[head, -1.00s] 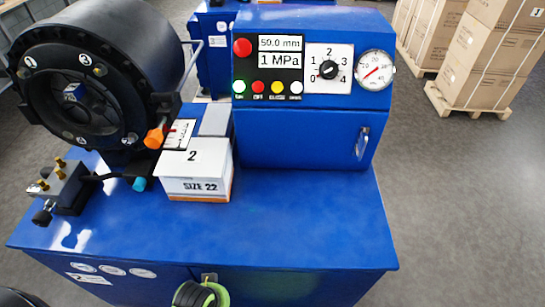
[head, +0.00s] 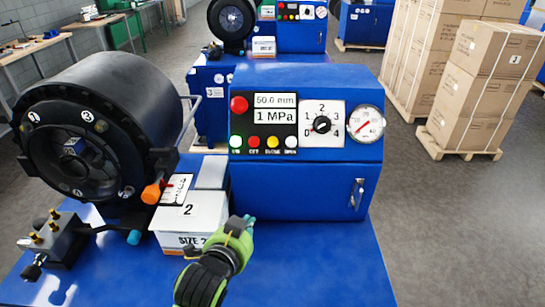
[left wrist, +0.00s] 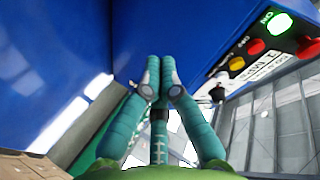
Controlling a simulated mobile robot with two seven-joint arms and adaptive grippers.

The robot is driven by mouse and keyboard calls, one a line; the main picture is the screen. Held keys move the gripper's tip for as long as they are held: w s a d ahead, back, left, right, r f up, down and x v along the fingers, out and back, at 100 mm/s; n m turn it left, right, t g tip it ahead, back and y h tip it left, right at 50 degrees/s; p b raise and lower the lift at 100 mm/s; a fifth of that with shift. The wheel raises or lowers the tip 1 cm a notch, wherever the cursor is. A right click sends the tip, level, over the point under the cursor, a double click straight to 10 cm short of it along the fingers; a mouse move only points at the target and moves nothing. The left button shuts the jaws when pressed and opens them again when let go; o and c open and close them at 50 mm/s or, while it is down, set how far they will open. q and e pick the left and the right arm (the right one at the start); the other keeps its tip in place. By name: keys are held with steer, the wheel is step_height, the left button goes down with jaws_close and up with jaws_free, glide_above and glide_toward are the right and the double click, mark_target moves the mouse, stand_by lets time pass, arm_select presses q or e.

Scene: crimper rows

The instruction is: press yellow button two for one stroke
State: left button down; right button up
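The yellow button (head: 273,141) is third in a row of small buttons on the front panel of the near blue crimper, beside a red one (head: 254,141). It also shows in the left wrist view (left wrist: 236,63), at the right. A white box (head: 187,212) marked 2 and SIZE 22 stands on this machine. My left gripper (head: 241,223) is below the panel, right of the box, apart from the buttons. In the left wrist view its teal fingers (left wrist: 160,63) are together with nothing visible between them. My right gripper is not in view.
The display (head: 275,107) reads 50.0 mm and 1 MPa. A selector dial (head: 321,123), a gauge (head: 366,124) and a larger red button (head: 239,104) are nearby. The black crimping head (head: 90,125) fills the left. Another crimper (head: 292,40) stands behind; stacked cartons (head: 480,85) stand right.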

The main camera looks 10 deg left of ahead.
mark_target(273, 142)
arm_select(q)
steer(key=w+d+r+m+t, duration=0.2)
steer(key=w+r+t, duration=0.1)
steer(key=r, duration=0.5)
steer(key=w+d+r+m+t+h, duration=0.1)
steer(key=w+d+r+m+t, duration=0.1)
steer(key=r, duration=0.7)
steer(key=shift+w+m+t+h, duration=0.3)
steer(key=shift+w+m+t, duration=0.3)
steer(key=shift+w+m, duration=0.2)
steer(key=shift+d, duration=0.1)
steer(key=w+a+f+b, duration=0.1)
steer(key=w+f+b, duration=0.4)
steer(key=w, duration=0.2)
steer(key=shift+a, duration=0.25)
steer(key=shift+w, duration=0.15)
steer(key=shift+w+f, duration=0.2)
steer(key=shift+w, duration=0.1)
